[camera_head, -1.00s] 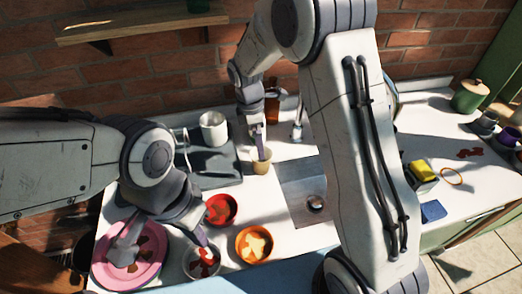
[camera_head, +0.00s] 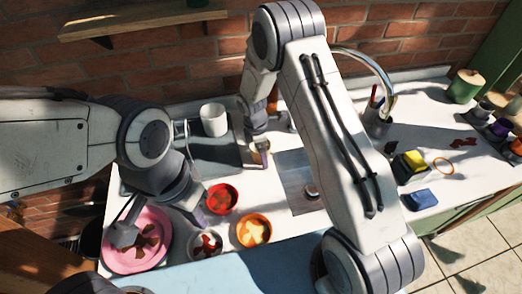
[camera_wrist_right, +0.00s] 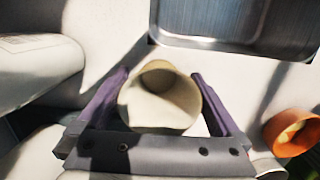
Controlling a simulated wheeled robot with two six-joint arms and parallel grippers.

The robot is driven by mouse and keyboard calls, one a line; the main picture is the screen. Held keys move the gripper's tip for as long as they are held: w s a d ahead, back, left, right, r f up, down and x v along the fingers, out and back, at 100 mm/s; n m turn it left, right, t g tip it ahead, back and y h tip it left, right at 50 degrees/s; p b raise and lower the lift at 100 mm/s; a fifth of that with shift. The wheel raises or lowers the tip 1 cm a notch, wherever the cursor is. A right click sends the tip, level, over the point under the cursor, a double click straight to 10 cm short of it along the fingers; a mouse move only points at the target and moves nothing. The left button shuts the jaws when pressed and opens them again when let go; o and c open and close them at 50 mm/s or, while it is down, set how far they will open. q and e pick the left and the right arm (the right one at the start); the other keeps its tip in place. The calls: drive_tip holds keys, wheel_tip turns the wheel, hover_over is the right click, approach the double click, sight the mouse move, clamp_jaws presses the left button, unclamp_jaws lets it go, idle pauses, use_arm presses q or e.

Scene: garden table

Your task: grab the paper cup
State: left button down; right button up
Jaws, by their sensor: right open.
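The beige paper cup (camera_wrist_right: 160,105) stands between the two purple fingers of my right gripper (camera_wrist_right: 161,75) in the right wrist view. These fingers are apart, one on each side of the cup. In the head view the right gripper (camera_head: 261,150) hangs down at the cup (camera_head: 256,158), which is mostly hidden behind it, left of the sink. My left gripper (camera_head: 197,216) is low at the front left, by the pink plate and a small bowl. Whether its jaws are open or shut is unclear.
A red bowl (camera_head: 221,198), an orange bowl (camera_head: 253,230) and a pale bowl (camera_head: 205,244) stand in front of the cup. A pink plate (camera_head: 160,258) lies left. A white mug (camera_head: 214,119) stands behind. The metal sink (camera_head: 293,172) is right of the cup.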

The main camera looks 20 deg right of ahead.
drive_tip(key=shift+c, duration=0.3)
drive_tip(key=c, duration=1)
drive_tip(key=shift+r, duration=0.15)
